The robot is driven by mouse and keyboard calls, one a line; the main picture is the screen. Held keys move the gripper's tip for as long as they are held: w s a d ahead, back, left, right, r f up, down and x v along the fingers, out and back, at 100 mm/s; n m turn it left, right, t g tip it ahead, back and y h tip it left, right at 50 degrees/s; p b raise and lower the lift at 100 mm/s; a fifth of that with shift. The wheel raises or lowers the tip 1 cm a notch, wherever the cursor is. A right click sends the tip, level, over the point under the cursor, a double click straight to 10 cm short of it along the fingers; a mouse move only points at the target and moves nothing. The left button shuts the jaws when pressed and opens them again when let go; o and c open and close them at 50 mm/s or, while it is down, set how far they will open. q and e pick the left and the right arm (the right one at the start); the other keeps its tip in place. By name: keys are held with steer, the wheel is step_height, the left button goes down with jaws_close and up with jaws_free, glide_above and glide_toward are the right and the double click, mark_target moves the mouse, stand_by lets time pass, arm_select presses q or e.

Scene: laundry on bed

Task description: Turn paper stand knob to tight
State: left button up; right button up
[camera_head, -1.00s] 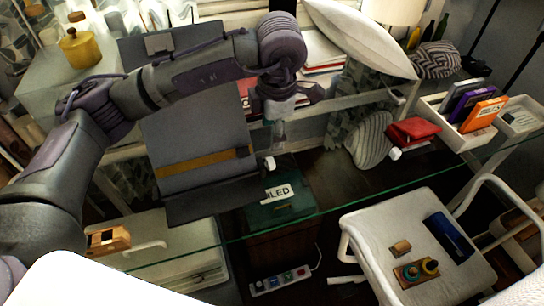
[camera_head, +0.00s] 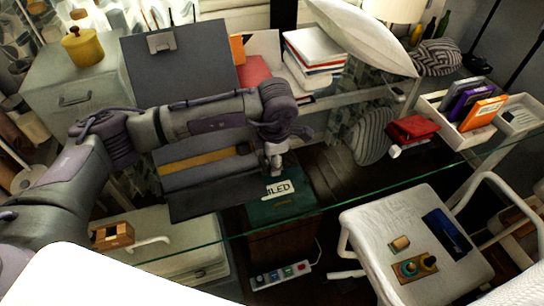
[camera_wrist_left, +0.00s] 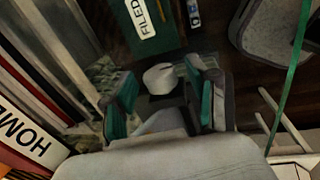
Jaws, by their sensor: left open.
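The paper stand (camera_head: 178,72) is a dark grey tilted board with a clip at its top, standing on the glass desk. My left arm crosses in front of its middle. A white knob (camera_wrist_left: 160,78) shows in the left wrist view, between and just beyond the fingertips of my left gripper (camera_wrist_left: 163,98). The fingers are apart, one on each side of the knob, and I cannot tell whether they touch it. In the head view my left gripper (camera_head: 273,163) points down at the stand's lower right side and largely hides the knob. My right gripper is not in view.
A green box labelled FILED (camera_head: 285,205) lies below the glass desk edge (camera_head: 330,222). A red item (camera_head: 413,128) and a white tray (camera_head: 445,120) are at the right. A white chair (camera_head: 375,225) stands in front.

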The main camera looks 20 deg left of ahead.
arm_select(q)
jaws_close()
steer(key=shift+w+a+f+g+h+b, duration=0.15)
steer(key=shift+f+g+h+b, duration=0.05)
steer(key=shift+g+h+b, duration=0.75)
steer(key=shift+w+g+h+b, duration=0.1)
steer(key=shift+g+h+b, duration=0.4)
steer(key=shift+g, duration=0.45)
steer(key=shift+r+g+h, duration=0.15)
steer(key=shift+g+h, duration=0.1)
steer(key=shift+g, duration=0.25)
jaws_free()
